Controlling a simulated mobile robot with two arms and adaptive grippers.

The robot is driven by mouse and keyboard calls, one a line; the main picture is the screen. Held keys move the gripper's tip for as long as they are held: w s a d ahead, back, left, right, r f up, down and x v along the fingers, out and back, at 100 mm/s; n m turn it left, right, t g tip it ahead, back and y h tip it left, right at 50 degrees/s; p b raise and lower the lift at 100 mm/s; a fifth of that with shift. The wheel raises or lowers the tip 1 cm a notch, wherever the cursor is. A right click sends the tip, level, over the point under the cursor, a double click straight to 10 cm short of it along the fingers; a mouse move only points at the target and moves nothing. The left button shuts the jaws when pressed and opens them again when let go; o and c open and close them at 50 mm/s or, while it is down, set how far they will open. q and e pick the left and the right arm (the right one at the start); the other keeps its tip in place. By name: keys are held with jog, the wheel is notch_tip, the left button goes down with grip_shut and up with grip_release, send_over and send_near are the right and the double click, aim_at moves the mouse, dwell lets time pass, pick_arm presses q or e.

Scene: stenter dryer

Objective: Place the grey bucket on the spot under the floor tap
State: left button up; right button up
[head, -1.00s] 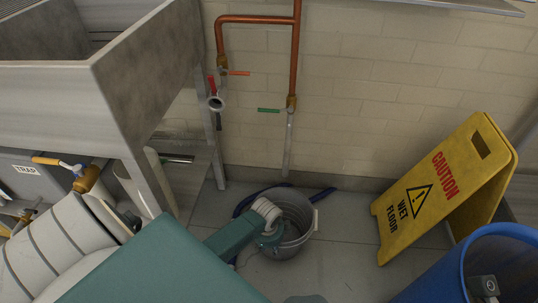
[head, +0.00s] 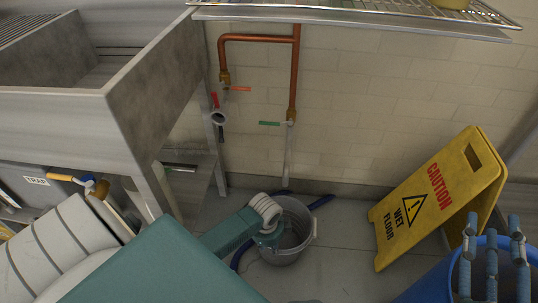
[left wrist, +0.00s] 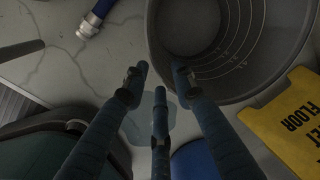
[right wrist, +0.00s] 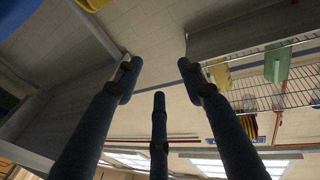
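The grey bucket (head: 294,240) stands upright on the floor in the head view, just below the outlet of the floor tap (head: 289,150), a pipe with a green handle. I cannot tell whether it is directly beneath. No marked spot shows.
A yellow wet-floor sign (head: 435,205) stands right of the bucket. A blue barrel (head: 435,285) is at lower right. A blue hose (head: 322,200) lies behind the bucket. A steel sink (head: 150,100) is at left, and a wire shelf (head: 370,18) hangs above.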

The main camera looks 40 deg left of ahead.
pick_arm(q)
jog(key=w+d+r+n+t+h, duration=0.2)
jog(key=w+d+r+n+t, duration=0.3)
jog(key=d+r, duration=0.8)
jog(key=d+r+n+t+h, duration=0.2)
jog(key=d+r+n+t, duration=0.2)
jog(key=r, duration=2.5)
jog(key=n+t, duration=0.3)
jog(key=t, duration=0.3)
jog(key=shift+p, duration=0.35)
pick_arm(e)
jog(key=f+g, duration=0.1)
jog(key=f, duration=0.1)
jog(key=f+g, duration=0.1)
jog(key=f, duration=0.1)
jog(key=f+h, duration=0.1)
jog(key=shift+s+d+f+g, duration=0.1)
jog(key=shift+d+f+g, duration=0.3)
pick_arm(q)
jog(key=shift+w+f, duration=0.1)
